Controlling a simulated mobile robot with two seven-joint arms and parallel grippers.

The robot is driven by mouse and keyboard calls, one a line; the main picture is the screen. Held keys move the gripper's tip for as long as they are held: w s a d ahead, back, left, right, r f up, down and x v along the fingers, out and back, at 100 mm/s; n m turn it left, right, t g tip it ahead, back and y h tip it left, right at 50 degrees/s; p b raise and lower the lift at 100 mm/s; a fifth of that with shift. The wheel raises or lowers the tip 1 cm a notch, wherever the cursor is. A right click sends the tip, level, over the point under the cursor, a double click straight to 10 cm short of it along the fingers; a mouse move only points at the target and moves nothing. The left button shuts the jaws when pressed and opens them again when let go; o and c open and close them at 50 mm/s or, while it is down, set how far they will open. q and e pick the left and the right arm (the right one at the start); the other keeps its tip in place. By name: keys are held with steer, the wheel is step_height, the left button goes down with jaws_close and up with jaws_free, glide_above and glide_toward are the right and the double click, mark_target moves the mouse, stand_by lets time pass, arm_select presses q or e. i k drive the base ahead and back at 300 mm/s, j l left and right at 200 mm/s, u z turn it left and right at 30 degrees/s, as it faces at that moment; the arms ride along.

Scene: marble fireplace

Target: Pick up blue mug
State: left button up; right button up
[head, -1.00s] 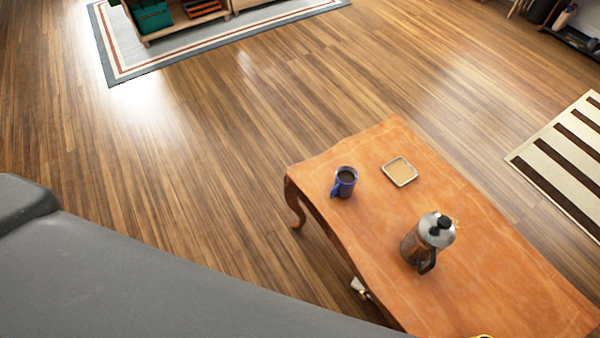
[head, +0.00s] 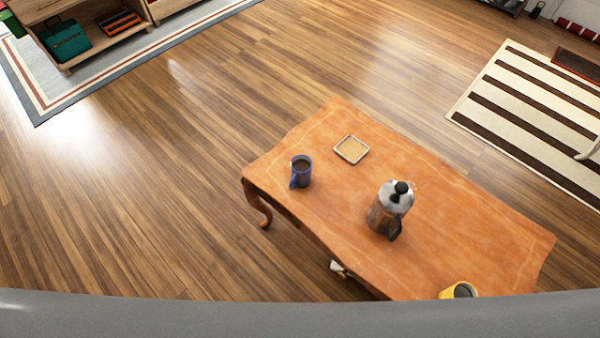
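The blue mug (head: 301,172) stands upright near the left end of the orange-brown wooden table (head: 340,215). It holds something dark, and its handle points toward the lower left of the picture. A small square coaster (head: 351,149) lies on the table to the right of the mug and a little farther back, apart from it. Neither of my grippers shows in the head view.
A metal coffee press (head: 391,208) stands mid-table, right of the mug. A yellow mug (head: 460,291) is partly hidden at the near edge. A striped rug (head: 520,110) lies at right, and a shelf unit (head: 95,35) stands top left.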

mark_target(301, 164)
steer(key=i+l+z, duration=0.25)
steer(key=z, duration=0.2)
steer(key=i+l+z, duration=0.25)
steer(key=z, duration=0.2)
